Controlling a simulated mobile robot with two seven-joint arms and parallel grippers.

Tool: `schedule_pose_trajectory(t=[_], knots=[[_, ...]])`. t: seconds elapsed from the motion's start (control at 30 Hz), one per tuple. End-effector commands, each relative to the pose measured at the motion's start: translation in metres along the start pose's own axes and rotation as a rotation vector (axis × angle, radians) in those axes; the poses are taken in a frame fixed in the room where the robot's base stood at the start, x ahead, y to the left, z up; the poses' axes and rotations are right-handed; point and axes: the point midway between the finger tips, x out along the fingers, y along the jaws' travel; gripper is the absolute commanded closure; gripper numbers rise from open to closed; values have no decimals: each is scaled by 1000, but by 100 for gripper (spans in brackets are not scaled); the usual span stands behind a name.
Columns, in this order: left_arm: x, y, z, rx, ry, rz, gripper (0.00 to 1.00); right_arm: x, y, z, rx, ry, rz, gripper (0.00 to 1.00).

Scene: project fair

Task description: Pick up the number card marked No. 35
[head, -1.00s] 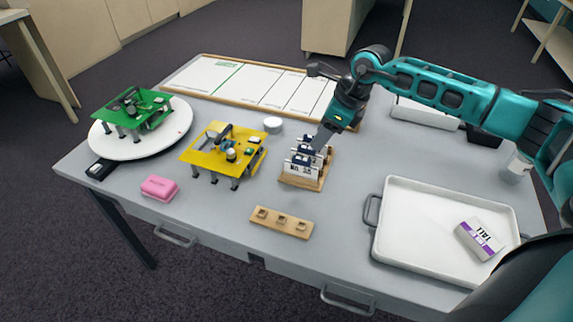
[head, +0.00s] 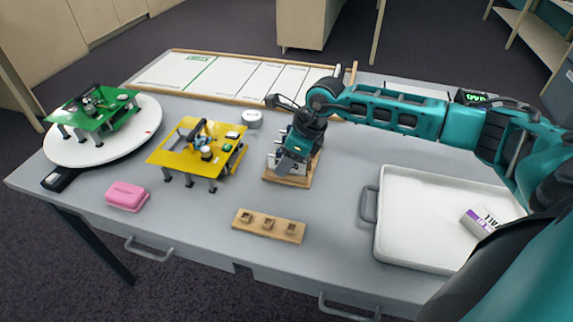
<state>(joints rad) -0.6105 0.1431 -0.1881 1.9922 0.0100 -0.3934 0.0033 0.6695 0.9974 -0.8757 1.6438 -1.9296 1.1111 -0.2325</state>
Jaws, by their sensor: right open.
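Several white number cards (head: 273,160) stand in a wooden rack (head: 287,181) near the middle of the table. Their numbers are too small to read, so I cannot tell which is No. 35. My right gripper (head: 285,168) is over the rack, pointing down, with its fingers in front of the cards and hiding most of them. It is open. I cannot tell whether a card lies between its fingers. My left gripper is not in view.
A yellow board on legs (head: 184,156) stands left of the rack. A wooden block with sockets (head: 288,230) lies in front. A white tray (head: 405,255) holding a labelled box (head: 478,220) is at right. A green board (head: 92,112) stands on a white turntable (head: 70,152).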

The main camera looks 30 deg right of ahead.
Motion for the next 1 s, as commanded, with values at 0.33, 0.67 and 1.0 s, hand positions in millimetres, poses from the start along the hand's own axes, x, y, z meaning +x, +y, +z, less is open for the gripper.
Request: schedule_pose_trajectory(t=[0.33,0.67,1.0], knots=[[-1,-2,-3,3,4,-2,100,-1,0,0,0,-1,-1,70],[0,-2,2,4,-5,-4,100,-1,0,0,0,-1,-1,100],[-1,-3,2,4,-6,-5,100,-2,0,1,0,-1,-1,100]])
